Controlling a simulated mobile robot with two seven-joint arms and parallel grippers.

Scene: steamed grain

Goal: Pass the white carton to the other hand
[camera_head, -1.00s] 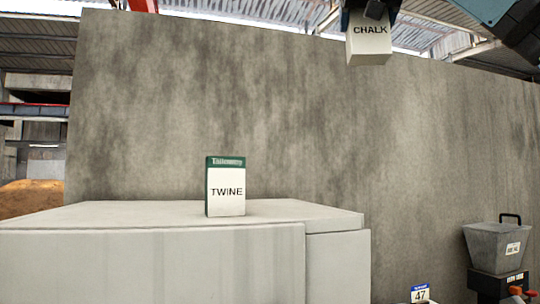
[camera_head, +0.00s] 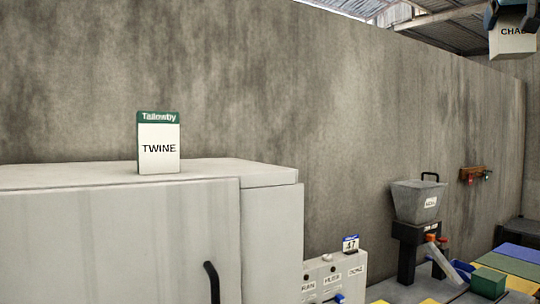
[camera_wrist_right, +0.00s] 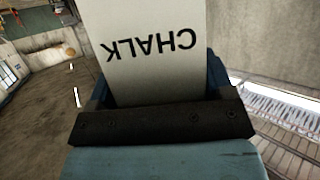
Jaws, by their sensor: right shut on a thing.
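A white carton lettered CHALK (camera_head: 512,43) is at the upper right edge of the head view, partly cut off. My right gripper (camera_head: 512,16) is above it, shut on its top part, and the carton hangs in the air. In the right wrist view the carton (camera_wrist_right: 155,45) fills the upper middle, its lettering upside down, between the jaws of my right gripper (camera_wrist_right: 160,110). My left gripper is in neither view.
A white and green TWINE carton (camera_head: 158,145) stands on a pale grey cabinet (camera_head: 110,225). A grey hopper machine (camera_head: 418,202), a grey labelled box (camera_head: 335,275) and a green block (camera_head: 488,282) are at the right. A concrete wall (camera_head: 270,90) stands behind.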

